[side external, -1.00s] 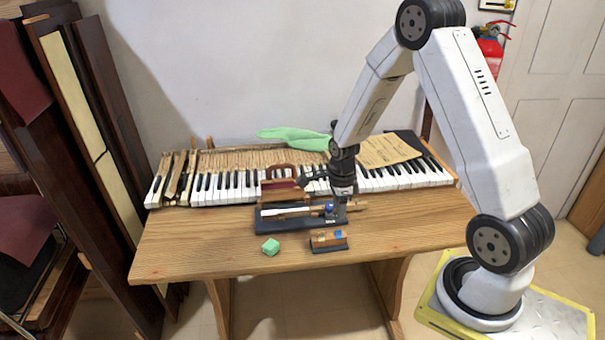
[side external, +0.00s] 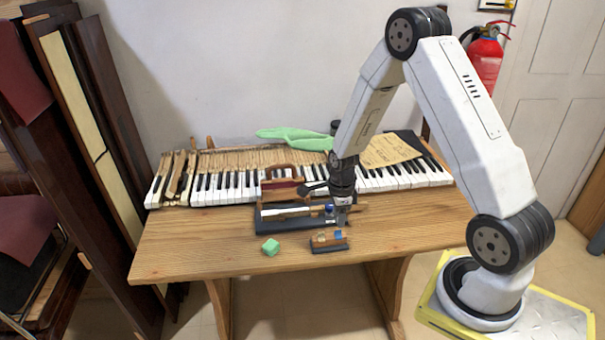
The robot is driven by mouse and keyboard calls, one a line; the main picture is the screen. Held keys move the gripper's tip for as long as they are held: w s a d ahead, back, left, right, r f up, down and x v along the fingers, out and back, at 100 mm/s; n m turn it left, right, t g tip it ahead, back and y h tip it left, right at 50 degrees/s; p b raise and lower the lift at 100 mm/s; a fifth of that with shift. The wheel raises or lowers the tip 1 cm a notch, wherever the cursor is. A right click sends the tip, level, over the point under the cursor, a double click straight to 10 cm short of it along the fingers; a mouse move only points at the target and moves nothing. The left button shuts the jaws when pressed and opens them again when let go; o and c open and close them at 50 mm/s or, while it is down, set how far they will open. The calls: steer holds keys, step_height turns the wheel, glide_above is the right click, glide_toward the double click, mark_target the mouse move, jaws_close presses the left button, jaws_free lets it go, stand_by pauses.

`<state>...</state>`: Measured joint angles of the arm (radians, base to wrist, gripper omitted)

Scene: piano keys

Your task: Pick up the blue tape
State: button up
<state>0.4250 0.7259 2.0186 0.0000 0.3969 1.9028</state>
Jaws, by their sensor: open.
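My gripper (side external: 341,222) points down over the right end of a dark tray (side external: 275,228) on the wooden table. A small blue item (side external: 329,209) lies on that tray, just left of my gripper and partly hidden by it. Another small blue piece (side external: 338,235) sits on a little dark-based wooden holder (side external: 328,246) in front of the tray, just below my fingertips in the picture. I cannot tell which of the two is the blue tape. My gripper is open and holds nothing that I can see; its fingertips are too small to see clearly.
A green cube (side external: 270,247) lies left of the holder. Piano keys (side external: 225,190) run along the back, with a red-brown wooden tool (side external: 280,184) before them. The table's front left (side external: 190,250) is clear.

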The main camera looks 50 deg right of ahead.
mark_target(338, 233)
steer(key=shift+s+f, duration=0.1)
steer(key=shift+f, duration=2.3)
jaws_close()
